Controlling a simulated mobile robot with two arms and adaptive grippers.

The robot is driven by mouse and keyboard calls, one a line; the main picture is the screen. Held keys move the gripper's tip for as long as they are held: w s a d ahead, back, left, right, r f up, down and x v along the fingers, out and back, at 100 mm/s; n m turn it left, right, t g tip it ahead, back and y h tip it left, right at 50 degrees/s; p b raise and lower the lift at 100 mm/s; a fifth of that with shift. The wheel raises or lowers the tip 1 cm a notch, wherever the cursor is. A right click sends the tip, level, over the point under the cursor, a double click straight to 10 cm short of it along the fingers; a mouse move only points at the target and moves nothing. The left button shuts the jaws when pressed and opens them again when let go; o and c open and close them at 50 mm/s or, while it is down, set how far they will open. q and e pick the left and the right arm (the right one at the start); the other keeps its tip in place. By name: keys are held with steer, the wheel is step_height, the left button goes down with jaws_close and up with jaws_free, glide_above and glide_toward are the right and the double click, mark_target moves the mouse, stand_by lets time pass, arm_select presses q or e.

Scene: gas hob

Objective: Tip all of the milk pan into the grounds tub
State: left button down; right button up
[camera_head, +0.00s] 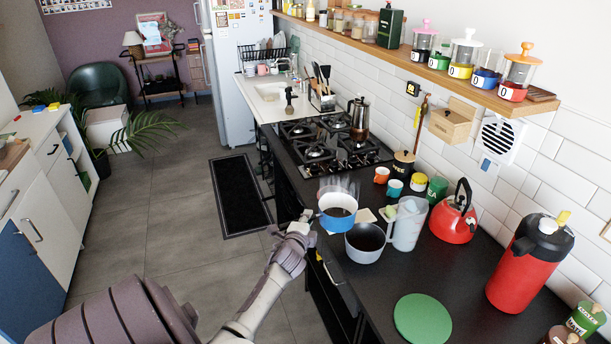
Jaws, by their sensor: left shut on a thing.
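The milk pan (337,224), a small blue pan with a pale inside and something dark in it, is up near the counter's front edge, with whitish steam above it. It looks about level. My left gripper (306,218) is shut at its left side, on what looks like its handle, which the gripper mostly hides. A grey tub with a dark inside (364,256), likely the grounds tub, stands just right of and nearer than the pan. The pan's rim comes close to the tub's in the picture; I cannot tell the gap. My right gripper is not in view.
A pale jug (408,224) stands close right of the tub, with a red kettle (453,222) and red flask (522,270) further right. Small cups (394,188) and the gas hob (330,150) lie behind. A green disc (422,318) lies in front.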

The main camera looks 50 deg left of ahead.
arm_select(q)
steer(key=shift+w+a+r, duration=0.1)
steer(key=shift+w+a, duration=0.05)
steer(key=shift+a, duration=0.1)
steer(key=shift+d+r+y, duration=0.15)
steer(key=shift+r+y, duration=0.15)
steer(key=r, duration=0.1)
steer(key=d+r+m, duration=0.1)
steer(key=m, duration=0.1)
steer(key=shift+w+d+r+y, duration=0.2)
steer(key=shift+w+r+y, duration=0.1)
steer(key=shift+r+y, duration=0.1)
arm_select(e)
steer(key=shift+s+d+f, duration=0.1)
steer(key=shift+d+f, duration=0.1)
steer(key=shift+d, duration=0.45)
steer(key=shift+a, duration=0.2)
arm_select(q)
steer(key=w+d+r+m+t+y+b, duration=0.2)
steer(key=w+d+r+m+b, duration=0.1)
steer(key=d+m, duration=0.6)
steer(key=shift+w+r+m+b, duration=0.25)
steer(key=shift+r+m+b, duration=0.35)
steer(key=shift+r, duration=0.4)
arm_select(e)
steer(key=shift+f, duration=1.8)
